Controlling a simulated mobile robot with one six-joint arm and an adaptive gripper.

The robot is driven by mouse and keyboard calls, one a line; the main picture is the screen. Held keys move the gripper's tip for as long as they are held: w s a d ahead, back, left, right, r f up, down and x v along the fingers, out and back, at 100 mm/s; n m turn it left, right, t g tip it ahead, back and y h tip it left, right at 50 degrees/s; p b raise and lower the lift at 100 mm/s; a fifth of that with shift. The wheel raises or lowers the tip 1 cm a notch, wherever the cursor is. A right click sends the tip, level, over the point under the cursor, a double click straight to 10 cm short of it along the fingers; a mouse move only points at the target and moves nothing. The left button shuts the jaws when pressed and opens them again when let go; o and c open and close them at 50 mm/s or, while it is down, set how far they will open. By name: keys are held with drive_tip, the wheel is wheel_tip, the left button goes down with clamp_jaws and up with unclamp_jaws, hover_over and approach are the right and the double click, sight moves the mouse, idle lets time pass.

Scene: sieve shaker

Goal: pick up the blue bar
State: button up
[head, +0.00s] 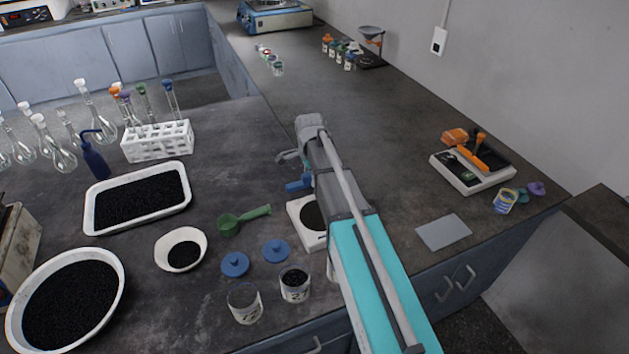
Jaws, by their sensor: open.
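A small blue piece (298,184), which looks like the blue bar, shows just left of my arm, above the far edge of a small white balance. Its right part is hidden behind my arm, and I cannot tell what it rests on. My gripper (288,158) is at the far end of my arm, just beyond the blue piece in the picture. It is open; its fingers are small and partly hidden by the arm. I cannot tell whether it touches the blue piece.
The balance (297,208) is partly behind my arm. Left of it are a green scoop (243,220), two blue lids (235,264), two jars (295,284) and a white bowl (181,249). A white test-tube rack (157,141) stands farther left.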

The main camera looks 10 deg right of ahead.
idle(0.3)
clamp_jaws()
drive_tip(key=shift+r, duration=0.2)
idle(0.4)
wheel_tip(320, 180, up, 3)
drive_tip(key=p, duration=0.3)
drive_tip(key=shift+f, duration=0.1)
drive_tip(key=s+a+r+p, duration=0.1)
drive_tip(key=s+r+p, duration=0.9)
drive_tip(key=s, duration=0.4)
drive_tip(key=shift+f, duration=0.1)
